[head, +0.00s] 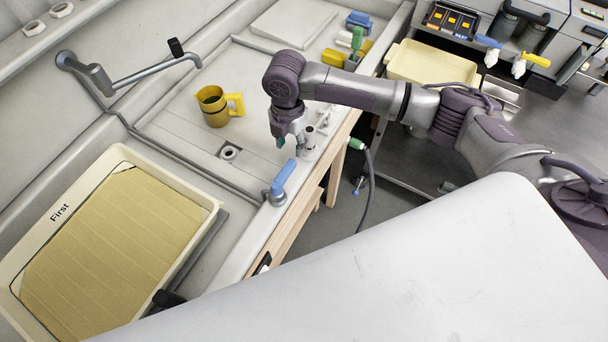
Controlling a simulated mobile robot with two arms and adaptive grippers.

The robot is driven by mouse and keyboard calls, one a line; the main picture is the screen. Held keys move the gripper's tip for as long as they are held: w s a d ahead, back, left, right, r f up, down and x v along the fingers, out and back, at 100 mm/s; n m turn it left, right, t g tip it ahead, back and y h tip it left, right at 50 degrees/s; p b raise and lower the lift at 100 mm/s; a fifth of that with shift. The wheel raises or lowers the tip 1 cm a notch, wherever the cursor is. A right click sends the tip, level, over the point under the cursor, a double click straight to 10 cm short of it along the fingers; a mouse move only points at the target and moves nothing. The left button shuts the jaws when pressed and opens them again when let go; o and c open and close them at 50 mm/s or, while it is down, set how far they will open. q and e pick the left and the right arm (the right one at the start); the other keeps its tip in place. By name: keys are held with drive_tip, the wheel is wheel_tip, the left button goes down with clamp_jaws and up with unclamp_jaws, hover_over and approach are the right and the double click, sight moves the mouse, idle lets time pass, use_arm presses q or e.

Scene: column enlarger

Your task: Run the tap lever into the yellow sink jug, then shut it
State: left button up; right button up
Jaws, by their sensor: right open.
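The yellow jug (213,107) stands upright on the sink's flat deck, its handle to the right. The grey tap (150,72) has a long swing spout that ends above and left of the jug, apart from it. A small black knob (176,48) sits on the spout. A blue lever (283,178) stands on the sink's front edge; I cannot tell which of the two is the tap lever. My right gripper (293,141) points down, open, right of the jug and above the blue lever, touching neither as far as I see. My left gripper is not in view.
A cream tray marked "First" (60,214) lies at the left. A drain (229,153) is below the jug. Small blue, green and yellow items (355,40) stand at the back. A cream tub (432,63) and a hose (368,175) are at the right.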

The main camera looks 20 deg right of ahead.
sight(291, 162)
drive_tip(key=shift+f, duration=0.45)
wheel_tip(291, 162, down, 5)
drive_tip(key=b, duration=0.5)
drive_tip(key=shift+f+b, duration=0.2)
drive_tip(key=shift+b, duration=0.2)
drive_tip(key=shift+a+r, duration=0.1)
drive_tip(key=shift+f, duration=0.6)
drive_tip(key=shift+c, duration=0.4)
